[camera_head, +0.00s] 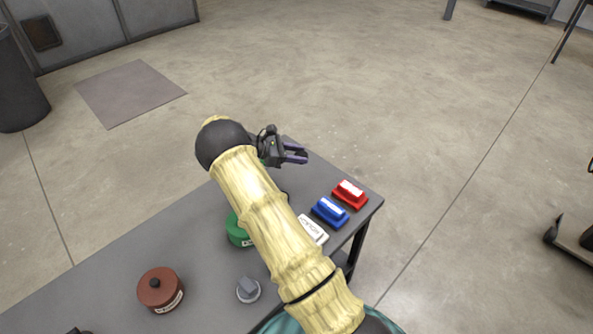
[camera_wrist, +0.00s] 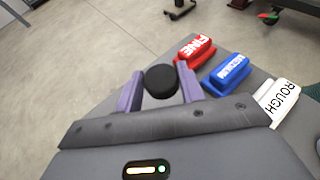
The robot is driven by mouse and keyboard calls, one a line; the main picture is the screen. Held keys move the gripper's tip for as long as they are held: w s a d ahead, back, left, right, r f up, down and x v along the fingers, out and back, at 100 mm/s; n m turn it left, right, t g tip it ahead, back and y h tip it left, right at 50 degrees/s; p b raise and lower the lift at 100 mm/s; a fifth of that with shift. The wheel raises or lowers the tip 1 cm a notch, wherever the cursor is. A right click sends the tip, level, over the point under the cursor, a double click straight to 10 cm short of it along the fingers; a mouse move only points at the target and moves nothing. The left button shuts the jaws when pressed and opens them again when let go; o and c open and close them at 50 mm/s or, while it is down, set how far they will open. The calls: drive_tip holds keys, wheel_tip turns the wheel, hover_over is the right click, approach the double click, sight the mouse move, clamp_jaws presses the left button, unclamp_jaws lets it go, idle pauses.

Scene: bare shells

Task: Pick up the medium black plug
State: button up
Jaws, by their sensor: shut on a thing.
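My gripper (camera_wrist: 159,72) is shut on a round black plug (camera_wrist: 161,83), which sits between its two purple fingers in the wrist view. In the head view my gripper (camera_head: 296,153) is above the far end of the grey table (camera_head: 205,240), beyond my pale arm. I cannot make out the plug in that view. Its underside is hidden in the wrist view, so I cannot tell how far it is above the table.
Red (camera_head: 349,194), blue (camera_head: 329,212) and white (camera_head: 312,229) labelled blocks line the table's right edge. A green round container (camera_head: 237,230) is partly behind my arm. A brown-red lidded container (camera_head: 161,289) and a grey knobbed piece (camera_head: 248,288) stand nearer.

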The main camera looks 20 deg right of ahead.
wheel_tip(320, 180, up, 16)
drive_tip(key=shift+f, duration=0.25)
idle(0.4)
